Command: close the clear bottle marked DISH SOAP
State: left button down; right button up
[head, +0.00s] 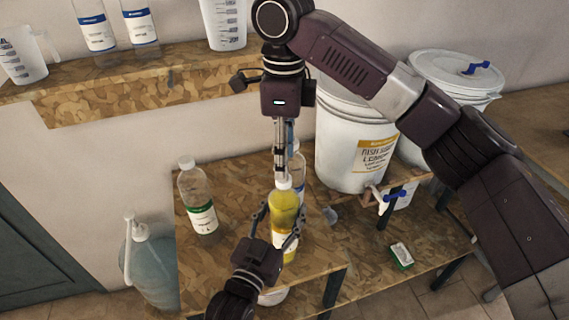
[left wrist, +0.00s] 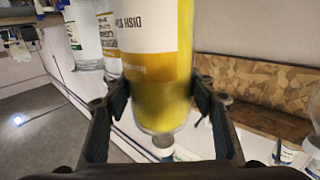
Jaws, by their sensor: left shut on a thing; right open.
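The clear bottle (head: 284,214) with yellow liquid stands upright in the middle of the head view, with a white piece at its top. In the left wrist view the bottle (left wrist: 158,65) appears upside down, its label reading DISH SOAP. My left gripper (head: 281,226) is shut around the bottle's body; its fingers (left wrist: 160,105) touch both sides in the left wrist view. My right gripper (head: 280,174) points down just above the bottle's top, and is open. Its fingertips are small and close to the top, so I cannot tell whether they touch it.
A bottle with a green label (head: 199,205) stands left on the wooden table (head: 235,180). Another bottle (head: 298,165) is close behind the held one. A white drum (head: 345,150) with a blue-handled tap (head: 392,196) stands right.

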jog(key=shift+c, duration=0.4)
jog(key=n, duration=0.5)
jog(key=shift+r, duration=0.25)
jog(key=n, duration=0.5)
jog(key=shift+r+n, duration=0.2)
jog(key=shift+n, duration=0.1)
jog(key=n, duration=0.3)
jog(key=shift+r+n, duration=0.15)
jog(key=shift+n, duration=0.25)
jog(key=n, duration=0.5)
jog(key=shift+r+n, duration=0.2)
jog(key=shift+n, duration=0.1)
jog(key=n, duration=0.5)
jog(key=shift+a+r+n, duration=0.1)
jog(key=shift+r+n, duration=0.15)
jog(key=shift+n, duration=0.05)
jog(key=n, duration=0.5)
jog(key=shift+r+n, duration=0.2)
jog(key=shift+n, duration=0.1)
jog(key=n, duration=0.5)
jog(key=shift+r+n, duration=0.2)
jog(key=shift+n, duration=0.1)
jog(key=n, duration=0.4)
jog(key=shift+r+n, duration=0.15)
jog(key=shift+n, duration=0.15)
